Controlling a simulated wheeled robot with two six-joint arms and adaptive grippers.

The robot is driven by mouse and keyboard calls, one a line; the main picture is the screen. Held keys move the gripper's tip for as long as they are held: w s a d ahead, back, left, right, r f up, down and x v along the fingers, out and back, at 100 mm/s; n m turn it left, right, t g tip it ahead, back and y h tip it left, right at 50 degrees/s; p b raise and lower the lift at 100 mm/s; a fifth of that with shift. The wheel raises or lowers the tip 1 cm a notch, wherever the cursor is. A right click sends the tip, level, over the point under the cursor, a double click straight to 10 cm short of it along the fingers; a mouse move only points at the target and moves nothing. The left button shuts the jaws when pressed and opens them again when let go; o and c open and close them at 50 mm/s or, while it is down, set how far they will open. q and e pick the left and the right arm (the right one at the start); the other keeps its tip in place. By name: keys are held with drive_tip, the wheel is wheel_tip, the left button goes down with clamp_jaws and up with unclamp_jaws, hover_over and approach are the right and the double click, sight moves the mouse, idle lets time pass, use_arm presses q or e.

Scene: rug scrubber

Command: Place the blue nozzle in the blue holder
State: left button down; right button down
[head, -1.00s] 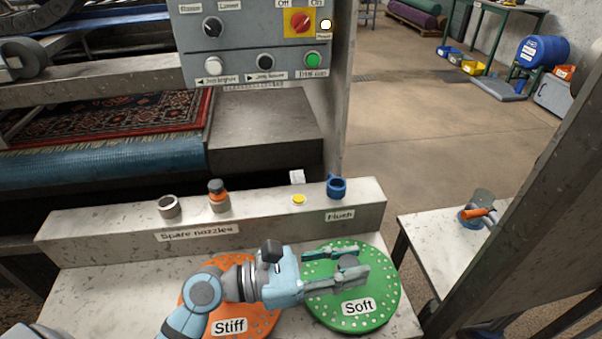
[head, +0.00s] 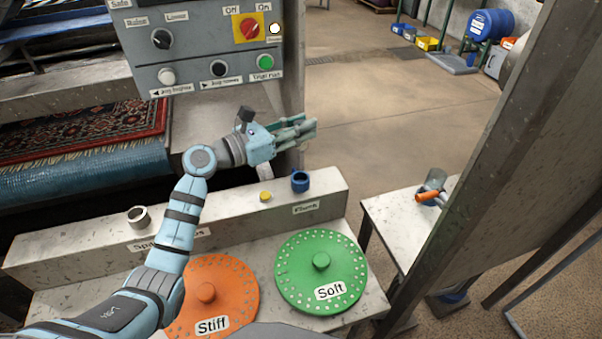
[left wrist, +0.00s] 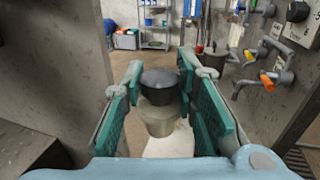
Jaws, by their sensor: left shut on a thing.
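My left gripper (head: 302,130) is raised above and behind the ledge, in front of the panel's lower right. In the left wrist view its fingers are shut on a nozzle (left wrist: 160,108) with a dark rounded top and a grey-beige tapered body. No clear blue shows on it. The blue holder (head: 300,181) is a blue ring on the ledge, above a label that seems to read "Flush". It sits below the gripper in the head view and apart from it. My right gripper is not in view.
A yellow disc (head: 265,196) lies left of the blue holder. An orange pad (head: 236,284) and a green pad (head: 308,291) lie in front. A side table (head: 390,212) holds an orange-handled fitting.

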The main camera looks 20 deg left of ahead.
use_arm(q)
wheel_tip(320, 180, down, 12)
drive_tip(key=b, duration=0.3)
drive_tip(key=shift+s+r, duration=0.15)
drive_tip(key=shift+s+d, duration=0.15)
drive_tip(key=shift+s, duration=0.1)
drive_tip(key=c, duration=1.6)
unclamp_jaws()
drive_tip(key=shift+w+f, duration=0.2)
drive_tip(key=shift+w, duration=0.15)
drive_tip(key=o, duration=0.3)
drive_tip(key=shift+w+f, duration=0.1)
drive_tip(key=shift+w, duration=0.15)
drive_tip(key=shift+s+r, duration=0.1)
drive_tip(key=shift+r, duration=0.1)
drive_tip(key=shift+s+r, duration=0.1)
drive_tip(key=shift+s, duration=0.1)
drive_tip(key=shift+s+a, duration=0.25)
drive_tip(key=shift+a, duration=0.2)
drive_tip(key=v, duration=1.1)
drive_tip(key=shift+b, duration=0.3)
